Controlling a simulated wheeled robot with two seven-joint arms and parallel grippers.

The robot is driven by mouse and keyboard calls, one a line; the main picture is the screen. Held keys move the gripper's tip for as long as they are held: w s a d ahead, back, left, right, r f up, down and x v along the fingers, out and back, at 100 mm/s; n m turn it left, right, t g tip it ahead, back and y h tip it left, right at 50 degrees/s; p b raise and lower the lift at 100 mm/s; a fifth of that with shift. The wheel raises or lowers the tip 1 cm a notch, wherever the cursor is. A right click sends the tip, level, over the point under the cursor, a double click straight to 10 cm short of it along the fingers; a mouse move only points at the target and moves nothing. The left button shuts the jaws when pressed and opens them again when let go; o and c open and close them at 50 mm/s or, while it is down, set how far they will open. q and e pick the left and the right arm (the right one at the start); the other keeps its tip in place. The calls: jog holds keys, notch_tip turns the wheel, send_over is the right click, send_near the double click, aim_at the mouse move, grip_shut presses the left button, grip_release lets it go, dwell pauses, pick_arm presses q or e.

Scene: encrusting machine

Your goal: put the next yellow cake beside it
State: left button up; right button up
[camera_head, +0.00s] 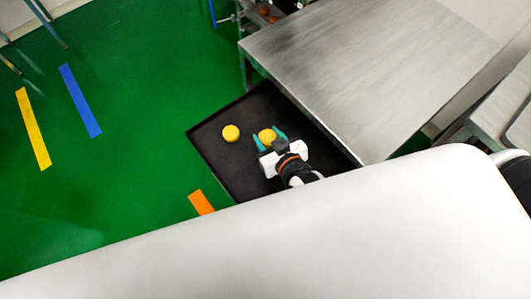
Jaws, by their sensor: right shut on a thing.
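Two yellow cakes show over a black tray (215,165). One yellow cake (231,133) lies alone on the tray, to the left. My right gripper (270,137) has its teal fingers on either side of the other yellow cake (267,135) and is shut on it. This held cake is a short gap to the right of the lone cake. Whether it touches the tray is hard to tell from above. My left gripper is not in view.
A steel table (350,70) stands right of the tray and close to its edge. Green floor (130,150) with yellow, blue and orange strips lies to the left. A large white surface fills the bottom of the view and hides what is below.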

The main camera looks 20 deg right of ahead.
aim_at(268, 144)
notch_tip(268, 144, down, 3)
jog(key=shift+w+f, duration=0.1)
jog(key=shift+f, duration=0.1)
jog(key=shift+f+b, duration=0.5)
jog(key=shift+f, duration=1.25)
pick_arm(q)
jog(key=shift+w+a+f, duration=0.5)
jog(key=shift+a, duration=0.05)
pick_arm(e)
jog(key=shift+f, duration=0.15)
jog(key=o, duration=1)
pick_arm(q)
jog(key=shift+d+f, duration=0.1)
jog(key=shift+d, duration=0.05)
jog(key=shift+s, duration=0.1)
